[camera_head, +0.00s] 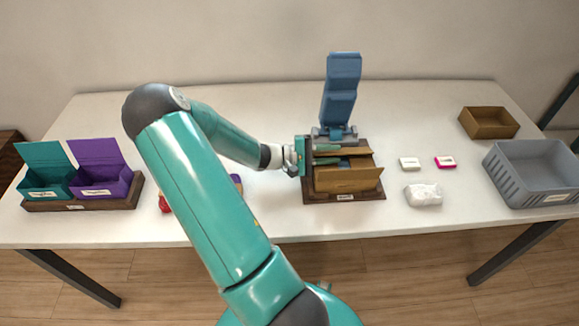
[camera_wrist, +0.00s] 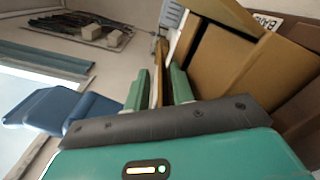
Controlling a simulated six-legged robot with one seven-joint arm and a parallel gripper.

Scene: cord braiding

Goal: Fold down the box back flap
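The brown cardboard box (camera_head: 345,176) stands on a dark wooden base in the middle of the table. Its front flap leans outward toward the near side. My gripper (camera_head: 303,156) is at the box's left side, near the back. In the wrist view, its two green fingers (camera_wrist: 160,92) are apart, with a narrow tan flap (camera_wrist: 157,72) between them. Whether either finger touches the flap is unclear. The larger box panels (camera_wrist: 222,55) lie to the right of the fingers.
A blue upright panel (camera_head: 341,92) stands just behind the box. Teal (camera_head: 46,168) and purple (camera_head: 101,167) open boxes are on the left. A grey crate (camera_head: 515,185), a brown tray (camera_head: 489,123), a white packet (camera_head: 423,194) and small blocks are on the right.

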